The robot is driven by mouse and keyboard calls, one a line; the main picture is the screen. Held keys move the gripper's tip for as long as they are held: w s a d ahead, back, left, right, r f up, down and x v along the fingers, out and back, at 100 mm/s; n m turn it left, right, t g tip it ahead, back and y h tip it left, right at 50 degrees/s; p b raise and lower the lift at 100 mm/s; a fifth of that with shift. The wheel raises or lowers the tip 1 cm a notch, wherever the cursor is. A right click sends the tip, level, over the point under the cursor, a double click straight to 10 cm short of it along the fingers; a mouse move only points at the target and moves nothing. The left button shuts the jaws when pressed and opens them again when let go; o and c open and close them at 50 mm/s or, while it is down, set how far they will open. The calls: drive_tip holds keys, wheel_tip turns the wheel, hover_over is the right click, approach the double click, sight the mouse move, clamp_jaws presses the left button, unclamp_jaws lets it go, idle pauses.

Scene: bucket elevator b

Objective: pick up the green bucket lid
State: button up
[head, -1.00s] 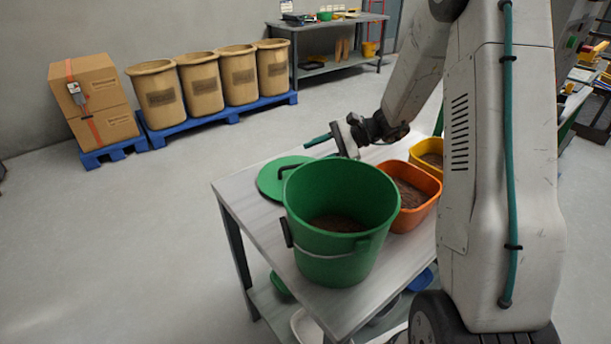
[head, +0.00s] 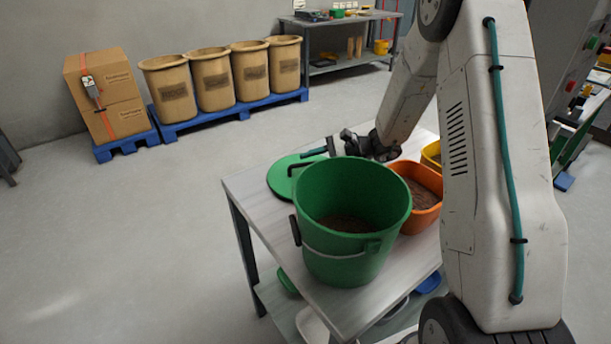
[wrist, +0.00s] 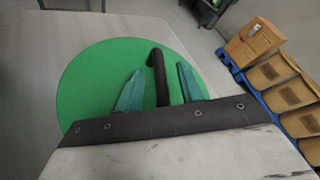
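The green bucket lid (head: 284,178) lies flat on the table behind the green bucket, which hides part of it. In the wrist view the lid (wrist: 95,85) is a green disc with a black bar handle (wrist: 158,75) standing up from it. My gripper (head: 318,152) is above the lid. In the wrist view its two teal fingers (wrist: 162,88) are open, one on each side of the handle, with gaps visible. I cannot tell how far the fingertips are above the lid. The green bucket (head: 350,262) stands upright with brown material inside.
The bucket stands close in front of the lid on the grey table (head: 262,215). An orange tub (head: 425,215) and a yellow tub (head: 430,152) stand to the right. Tan barrels (head: 212,80) and cardboard boxes (head: 103,95) stand on blue pallets at the back. The floor to the left is clear.

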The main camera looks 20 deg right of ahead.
clamp_jaws()
drive_tip(key=shift+r, duration=0.15)
